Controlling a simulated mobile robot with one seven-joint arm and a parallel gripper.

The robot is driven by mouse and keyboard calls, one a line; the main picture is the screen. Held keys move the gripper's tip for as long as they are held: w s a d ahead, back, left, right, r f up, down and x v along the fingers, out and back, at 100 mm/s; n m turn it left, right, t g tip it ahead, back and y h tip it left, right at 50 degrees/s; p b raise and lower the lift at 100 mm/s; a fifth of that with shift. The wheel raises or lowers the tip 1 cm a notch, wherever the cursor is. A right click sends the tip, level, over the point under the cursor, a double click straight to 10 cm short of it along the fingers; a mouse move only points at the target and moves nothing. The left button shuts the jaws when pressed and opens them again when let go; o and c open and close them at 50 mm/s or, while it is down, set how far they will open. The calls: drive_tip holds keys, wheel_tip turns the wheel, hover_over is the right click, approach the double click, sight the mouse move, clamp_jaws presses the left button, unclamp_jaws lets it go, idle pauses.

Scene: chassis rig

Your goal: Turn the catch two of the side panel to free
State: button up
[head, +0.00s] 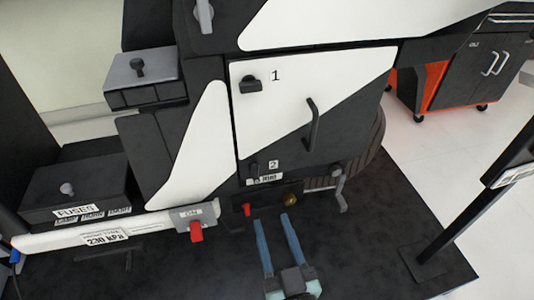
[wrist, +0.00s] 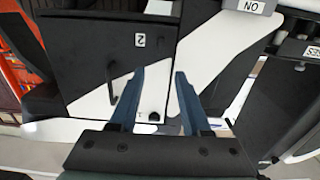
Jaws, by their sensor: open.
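The side panel (head: 290,140) is black and white, with a bar handle (head: 312,122), and looks closed. Catch two (head: 254,168) is a small dark knob low on the left of the panel, beside the label "2". Its angle is hard to tell, black on black. Catch one (head: 250,85) is a dark knob at the upper left, beside "1". My gripper (head: 275,219) is open and empty, in front of and below catch two, apart from it. In the wrist view the panel (wrist: 85,35) appears upside down beyond my open fingers (wrist: 160,74); catch two is not clear there.
An "ON" switch box (head: 190,217) with a red lever is left of my gripper. A brass knob (head: 291,200) and a small red part (head: 247,209) sit below the panel. A lever (head: 339,188) juts out at the right.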

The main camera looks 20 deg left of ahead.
sight(256, 173)
drive_tip(key=x, duration=1.2)
drive_tip(key=shift+a, duration=0.2)
clamp_jaws()
